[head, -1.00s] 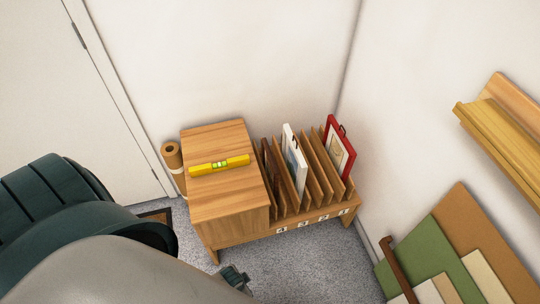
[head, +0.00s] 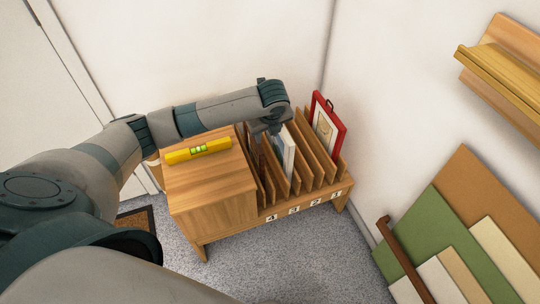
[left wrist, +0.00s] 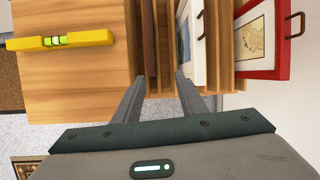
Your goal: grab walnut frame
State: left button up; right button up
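The walnut frame (left wrist: 149,45) is a dark brown frame standing on edge in the slotted rack. In the left wrist view its upper edge lies between my two spread fingers. In the head view it is mostly hidden by my gripper, with a dark strip (head: 258,156) showing below. My left gripper (head: 268,131) is over the left part of the rack. It also shows in the left wrist view (left wrist: 158,88), open, its fingers on either side of the walnut frame. I cannot tell whether they touch it. My right gripper is not in view.
The wooden rack (head: 300,202) has numbered slots. A white frame (head: 286,150) stands close right of my gripper, and a red frame (head: 328,125) farther right. A yellow level (head: 198,150) lies on the cabinet top. Boards (head: 460,235) lean at right, below a wooden ledge (head: 500,70).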

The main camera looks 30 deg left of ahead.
aim_at(253, 138)
pick_arm(q)
jog(key=shift+m+y, duration=0.5)
jog(key=shift+m, duration=0.1)
jog(key=a+r, duration=0.1)
jog(key=w+a+r, duration=0.1)
jog(key=a+r, duration=0.1)
jog(key=a, duration=0.1)
jog(key=shift+w, duration=0.4)
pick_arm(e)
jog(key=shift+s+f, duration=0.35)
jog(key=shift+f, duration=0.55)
pick_arm(q)
jog(key=shift+f, duration=0.15)
jog(key=x, duration=1.2)
jog(key=shift+d+b, duration=0.1)
jog(key=shift+b, duration=0.2)
jog(key=shift+f, duration=0.1)
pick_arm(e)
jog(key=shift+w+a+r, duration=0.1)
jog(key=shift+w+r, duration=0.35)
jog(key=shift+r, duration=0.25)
pick_arm(q)
jog(key=shift+f, duration=0.1)
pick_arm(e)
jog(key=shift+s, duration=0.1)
